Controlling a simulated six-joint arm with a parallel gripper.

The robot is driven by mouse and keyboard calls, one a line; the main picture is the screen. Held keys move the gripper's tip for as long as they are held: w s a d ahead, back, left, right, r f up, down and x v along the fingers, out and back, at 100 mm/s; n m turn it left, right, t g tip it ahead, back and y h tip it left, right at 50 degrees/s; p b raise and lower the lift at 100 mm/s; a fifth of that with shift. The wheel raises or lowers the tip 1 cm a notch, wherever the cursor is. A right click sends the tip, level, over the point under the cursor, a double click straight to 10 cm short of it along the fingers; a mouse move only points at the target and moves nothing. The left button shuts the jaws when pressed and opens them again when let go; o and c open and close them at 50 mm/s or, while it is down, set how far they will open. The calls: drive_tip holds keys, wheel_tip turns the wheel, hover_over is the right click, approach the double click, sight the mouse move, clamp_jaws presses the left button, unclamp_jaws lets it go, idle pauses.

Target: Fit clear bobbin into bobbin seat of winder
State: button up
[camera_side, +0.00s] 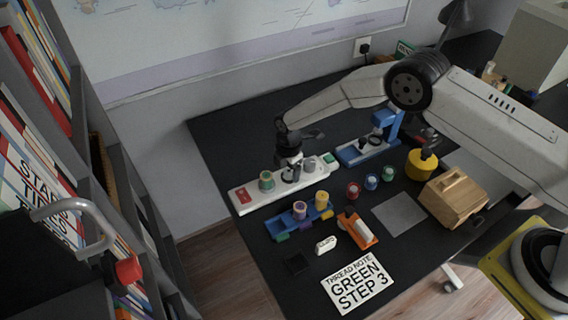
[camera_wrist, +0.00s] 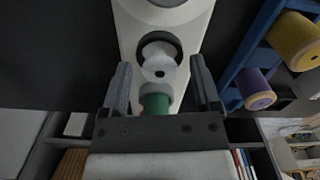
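A long white base (camera_wrist: 128,22), apparently the winder, lies at the back left of the black desk; it also shows in the side view (camera_side: 244,199). It carries a red patch, a green spool (camera_side: 266,181) and a small green block. A pale, clear bobbin (camera_wrist: 158,62) sits at a dark round recess in the base; whether it is fully down I cannot tell. My gripper (camera_wrist: 160,70) is over the base, with a finger on each side of the bobbin and visible gaps to it. In the side view my gripper (camera_side: 290,163) partly hides the bobbin.
A blue rack (camera_side: 283,224) with purple and yellow spools stands in front. A blue device (camera_side: 352,154) is behind right. Red, blue and green spools, a yellow pot (camera_side: 421,165), a wooden box (camera_side: 453,198) and a note card (camera_side: 357,281) lie to the right and front.

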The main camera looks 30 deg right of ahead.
sight(291, 171)
drive_tip(key=shift+r, duration=0.15)
wheel_tip(291, 171, up, 12)
idle(0.8)
idle(0.4)
drive_tip(key=s+d+r+m+t, duration=0.1)
drive_tip(key=s+d+r+m, duration=0.8)
drive_tip(key=s+d+m, duration=0.1)
drive_tip(key=s+d+r+m, duration=0.1)
drive_tip(key=s+d+m, duration=0.2)
drive_tip(key=s+m, duration=0.2)
drive_tip(key=s+d+r+m+t, duration=0.1)
drive_tip(key=s+d+m, duration=0.2)
drive_tip(key=s, duration=0.8)
drive_tip(key=shift+s+d+m+t, duration=0.2)
drive_tip(key=shift+d+m+t, duration=0.1)
drive_tip(key=shift+m, duration=0.8)
